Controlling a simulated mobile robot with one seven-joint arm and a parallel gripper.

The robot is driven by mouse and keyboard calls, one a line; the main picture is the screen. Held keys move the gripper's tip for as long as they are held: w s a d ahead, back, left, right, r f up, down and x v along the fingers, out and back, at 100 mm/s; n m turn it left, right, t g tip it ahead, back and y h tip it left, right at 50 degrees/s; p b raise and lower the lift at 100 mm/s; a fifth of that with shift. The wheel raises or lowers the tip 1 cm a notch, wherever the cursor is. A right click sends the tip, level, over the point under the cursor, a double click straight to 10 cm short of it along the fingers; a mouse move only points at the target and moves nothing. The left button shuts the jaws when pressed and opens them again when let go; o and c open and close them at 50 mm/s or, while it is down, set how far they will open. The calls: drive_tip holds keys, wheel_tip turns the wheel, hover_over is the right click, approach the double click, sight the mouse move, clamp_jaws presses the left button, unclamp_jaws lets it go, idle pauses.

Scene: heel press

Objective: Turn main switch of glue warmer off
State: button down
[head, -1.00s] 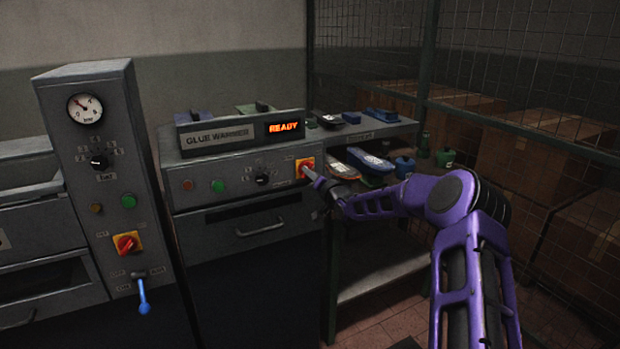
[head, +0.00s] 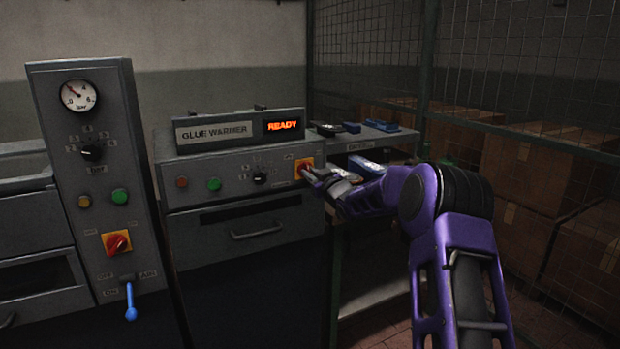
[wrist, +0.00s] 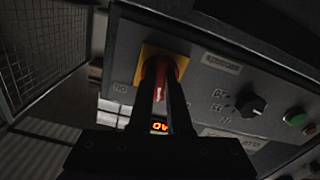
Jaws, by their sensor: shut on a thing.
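The glue warmer (head: 240,225) is a grey cabinet with a lit orange "READY" display (head: 282,125) on top. Its main switch (head: 303,167) is a red knob on a yellow plate at the right end of the front panel. In the wrist view the main switch (wrist: 160,75) sits between the two dark fingers of my gripper (wrist: 163,90). My gripper (head: 312,174) is shut on the red knob. The fingers hide much of the knob, so I cannot tell its exact turn position.
A similar red-yellow switch (head: 116,242) and a blue-handled lever (head: 130,300) are on the machine at left. A black dial (head: 260,178) and green button (head: 214,184) share the warmer's panel. A shelf (head: 375,138) and wire mesh fence (head: 530,80) stand at right.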

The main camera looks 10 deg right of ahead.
drive_tip(key=n, duration=0.6)
drive_tip(key=shift+n, duration=0.3)
idle(0.4)
drive_tip(key=c, duration=0.9)
unclamp_jaws()
drive_tip(key=shift+o, duration=0.2)
drive_tip(key=shift+s, duration=0.1)
drive_tip(key=v, duration=1.7)
drive_tip(key=shift+r, duration=0.1)
